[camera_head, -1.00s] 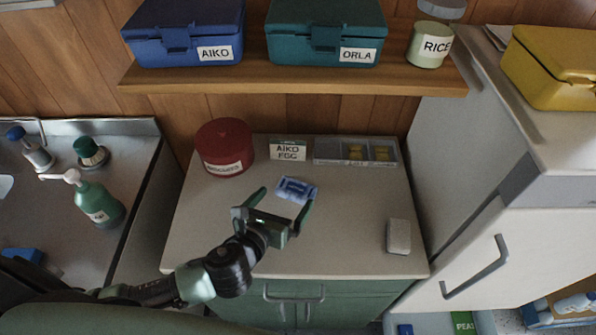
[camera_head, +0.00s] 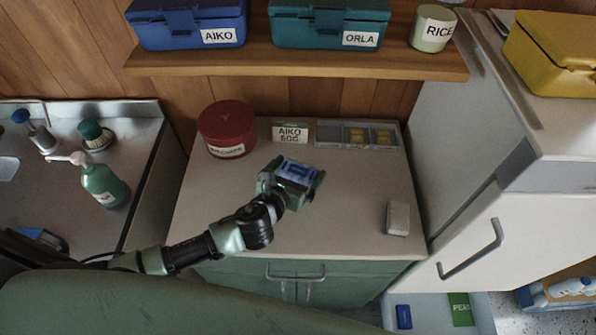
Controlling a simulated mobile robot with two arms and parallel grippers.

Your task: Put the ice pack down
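The ice pack (camera_head: 298,171), a small blue and white pack, is near the middle of the cabinet's worktop (camera_head: 345,205). My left gripper (camera_head: 295,177) has reached it from the front left, with one finger on each side of it. The fingers look about as wide apart as before, so the gripper looks open around the pack; whether they touch it is hard to see. The gripper hides the pack's near edge. My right gripper is not in view.
Behind the pack stand a red round tin (camera_head: 227,130), an "AIKO EGG" card (camera_head: 291,133) and a divided tray (camera_head: 334,137). A pale block (camera_head: 398,218) lies at the right. The shelf (camera_head: 300,63) overhangs the back. The worktop's front is clear.

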